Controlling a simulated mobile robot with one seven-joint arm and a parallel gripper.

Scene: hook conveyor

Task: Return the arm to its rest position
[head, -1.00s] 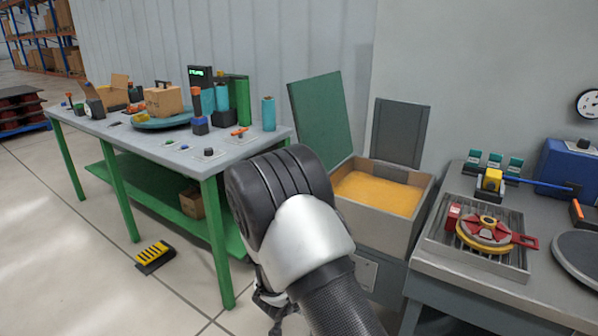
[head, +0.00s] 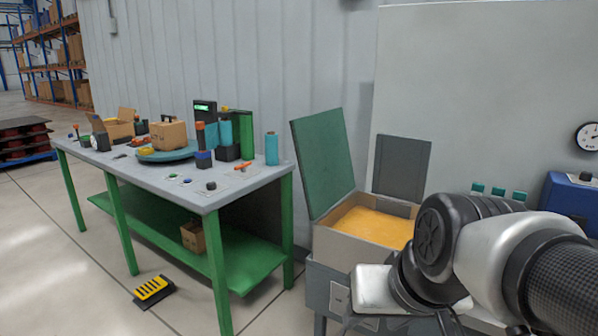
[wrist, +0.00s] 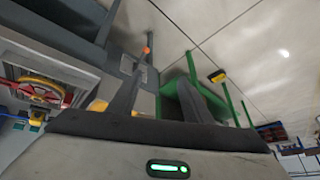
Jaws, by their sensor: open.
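My arm reaches in from the right edge of the head view and bends down in front of the grey workbench. My gripper shows in the wrist view (wrist: 163,78), where its two dark fingers stand apart with nothing held between them. In the head view the hand is low, in front of the box with orange filling (head: 375,228), and its fingertips are partly cut off by the bottom edge. The arm hides most of the right workbench in the head view.
A green-legged table (head: 215,193) with boxes and a teal turntable (head: 165,155) stands at the left. A black and yellow pedal (head: 153,290) lies on the floor. A red and yellow round fixture (wrist: 40,88) shows in the wrist view.

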